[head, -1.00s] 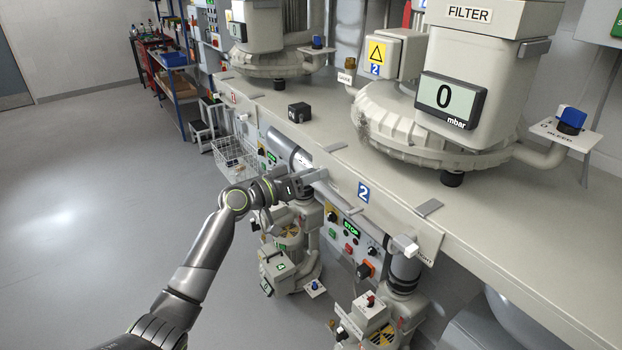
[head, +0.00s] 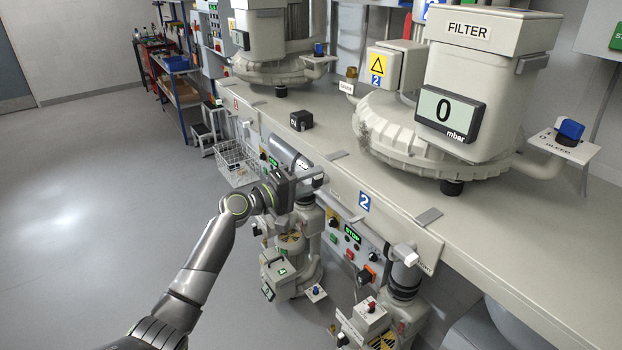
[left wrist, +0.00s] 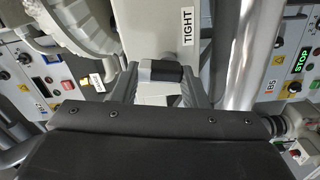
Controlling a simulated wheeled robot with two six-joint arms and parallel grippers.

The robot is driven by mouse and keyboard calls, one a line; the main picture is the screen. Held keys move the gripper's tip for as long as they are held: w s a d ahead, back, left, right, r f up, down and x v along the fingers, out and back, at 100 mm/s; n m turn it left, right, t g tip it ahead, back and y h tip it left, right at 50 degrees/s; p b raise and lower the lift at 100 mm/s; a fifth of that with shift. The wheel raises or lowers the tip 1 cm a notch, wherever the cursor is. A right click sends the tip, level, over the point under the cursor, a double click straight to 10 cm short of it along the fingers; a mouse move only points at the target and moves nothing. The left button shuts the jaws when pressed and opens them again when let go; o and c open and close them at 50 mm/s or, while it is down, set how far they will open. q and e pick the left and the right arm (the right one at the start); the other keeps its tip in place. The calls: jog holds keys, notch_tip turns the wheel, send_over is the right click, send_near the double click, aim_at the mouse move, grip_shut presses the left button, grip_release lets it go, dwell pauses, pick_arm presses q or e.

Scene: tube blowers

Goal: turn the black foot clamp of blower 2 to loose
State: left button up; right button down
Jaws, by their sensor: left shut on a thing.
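Blower 2 (head: 425,140) stands on the bench with a FILTER label and a display reading 0 mbar. My left gripper (head: 315,180) is at the bench's front edge, left of the blue "2" sign. In the left wrist view its two fingers (left wrist: 160,78) are shut on the black foot clamp (left wrist: 160,70), a small block with a paler end. A TIGHT label (left wrist: 187,30) is beside the clamp in that view. The clamp is mostly hidden by the fingers in the head view. My right gripper is not in view.
A second clamp with a white handle (head: 407,252) hangs at the bench edge to the right. Pumps and control panels are below the edge. The floor at left (head: 110,190) is clear.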

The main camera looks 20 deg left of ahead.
pick_arm(q)
jog(key=shift+a+n+p, duration=0.1)
jog(key=shift+n+p, duration=0.2)
jog(key=shift+n, duration=0.9)
jog(key=shift+f, duration=0.1)
jog(key=o, duration=1)
jog(key=shift+s+a+f, duration=0.1)
jog(key=shift+s+a, duration=0.2)
jog(key=shift+a, duration=0.05)
jog(key=shift+b+v, duration=2.95)
jog(key=shift+v, duration=5.3)
